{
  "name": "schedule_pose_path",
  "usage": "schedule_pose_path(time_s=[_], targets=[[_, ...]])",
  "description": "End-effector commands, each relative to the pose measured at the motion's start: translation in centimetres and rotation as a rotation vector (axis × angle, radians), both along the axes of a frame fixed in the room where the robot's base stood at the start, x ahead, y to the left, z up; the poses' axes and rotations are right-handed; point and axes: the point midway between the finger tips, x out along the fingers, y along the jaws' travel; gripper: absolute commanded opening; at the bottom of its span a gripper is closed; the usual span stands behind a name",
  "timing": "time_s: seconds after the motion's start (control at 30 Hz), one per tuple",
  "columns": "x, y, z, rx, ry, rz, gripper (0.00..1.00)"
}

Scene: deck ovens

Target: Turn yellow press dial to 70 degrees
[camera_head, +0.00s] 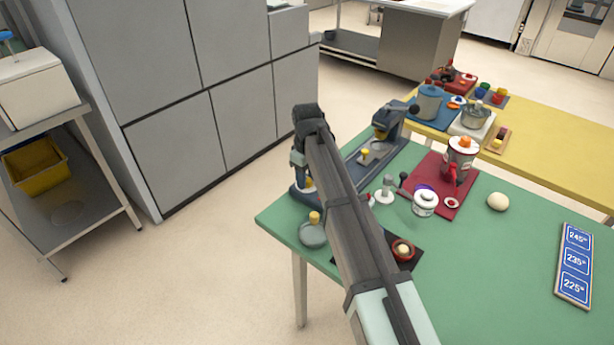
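My arm reaches from the bottom of the view to the far left corner of the green table, and my gripper (299,160) hangs at its end, pointing down. Just below it is a small yellow part (308,183) on a dark blue base (298,198), mostly hidden by my arm. It may be the yellow press dial, but I cannot tell, nor whether my gripper touches it. A blue-grey press-like device (391,120) stands to the right, with a yellow knob (365,154) on its base. My gripper's fingers are too small and dark to read.
A grey disc with a yellow knob (313,233) lies near the table's left edge. A red mat (455,208), a white lidded pot (424,203), a pale dough ball (498,202) and a temperature board (574,265) are to the right. The green table's (500,300) front right is clear.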

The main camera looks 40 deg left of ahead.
Motion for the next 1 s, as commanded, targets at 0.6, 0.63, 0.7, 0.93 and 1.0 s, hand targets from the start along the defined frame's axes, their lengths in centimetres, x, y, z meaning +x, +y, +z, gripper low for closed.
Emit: schedule_pose_path(time_s=[0.6, 0.63, 0.7, 0.93, 1.0], targets=[[0.00, 0.00, 0.02, 0.000, 0.000, -0.020, 0.06], [0.00, 0.01, 0.02, 0.000, 0.000, -0.028, 0.06], [0.00, 0.00, 0.02, 0.000, 0.000, -0.054, 0.06], [0.00, 0.01, 0.03, 0.000, 0.000, -0.201, 0.06], [0.01, 0.01, 0.03, 0.000, 0.000, -0.258, 0.06]])
